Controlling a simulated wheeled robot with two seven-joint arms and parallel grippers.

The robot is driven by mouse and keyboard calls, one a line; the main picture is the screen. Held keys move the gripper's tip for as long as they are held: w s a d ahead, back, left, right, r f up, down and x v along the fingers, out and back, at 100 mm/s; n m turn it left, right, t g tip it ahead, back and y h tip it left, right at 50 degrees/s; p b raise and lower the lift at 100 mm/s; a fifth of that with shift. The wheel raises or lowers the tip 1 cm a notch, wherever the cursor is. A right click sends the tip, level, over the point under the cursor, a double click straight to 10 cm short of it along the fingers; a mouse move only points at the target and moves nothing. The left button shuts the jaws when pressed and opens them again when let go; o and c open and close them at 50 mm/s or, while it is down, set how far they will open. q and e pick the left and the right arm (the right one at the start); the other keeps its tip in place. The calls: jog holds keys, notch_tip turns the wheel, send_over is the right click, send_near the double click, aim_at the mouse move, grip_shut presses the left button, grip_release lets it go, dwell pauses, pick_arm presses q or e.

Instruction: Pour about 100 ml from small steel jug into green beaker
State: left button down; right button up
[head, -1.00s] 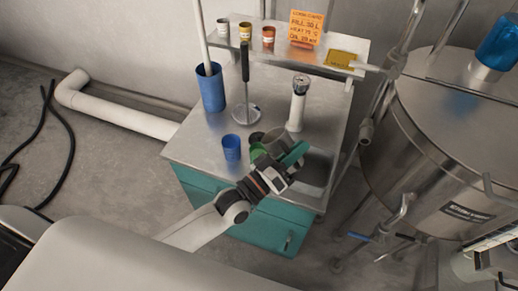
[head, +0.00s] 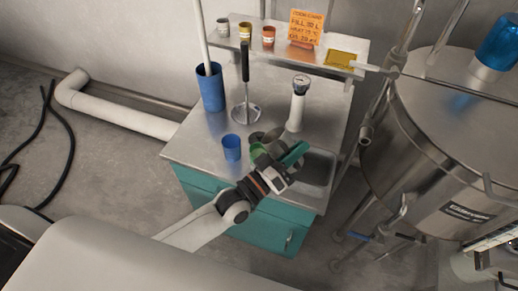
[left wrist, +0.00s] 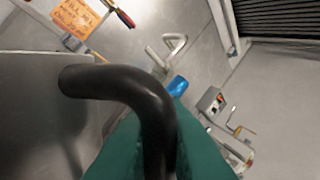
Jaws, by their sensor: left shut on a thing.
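My left gripper (head: 291,159) has teal fingers and is over the front of the steel bench top. It is shut on the black handle (left wrist: 125,88) of the small steel jug (left wrist: 40,115), whose steel wall fills the left of the left wrist view. In the head view the jug is small, dark and partly hidden by the gripper. The green beaker (head: 256,149) stands on the bench just left of the gripper, partly covered by the jug and hand. The jug is at the beaker; its exact tilt, and any liquid flow, I cannot tell. My right gripper is not in view.
A blue cup (head: 231,149) stands close left of the beaker. A white cylinder (head: 297,108), a black-handled tool (head: 245,85) and a tall blue container (head: 211,88) stand behind. A sink (head: 318,170) lies right of the gripper. A large steel tank (head: 430,135) stands further right.

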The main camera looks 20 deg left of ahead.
pick_arm(q)
jog(key=shift+d+r+m+p, duration=0.2)
jog(key=shift+m+p, duration=0.1)
jog(key=shift+p, duration=0.2)
jog(key=d+f+m+g+p, duration=0.3)
jog(key=d+f+m, duration=0.2)
jog(key=m, duration=0.3)
jog(key=shift+s+d+f, duration=0.3)
jog(key=shift+s+d, duration=0.1)
jog(key=shift+s, duration=0.05)
dwell(1.6)
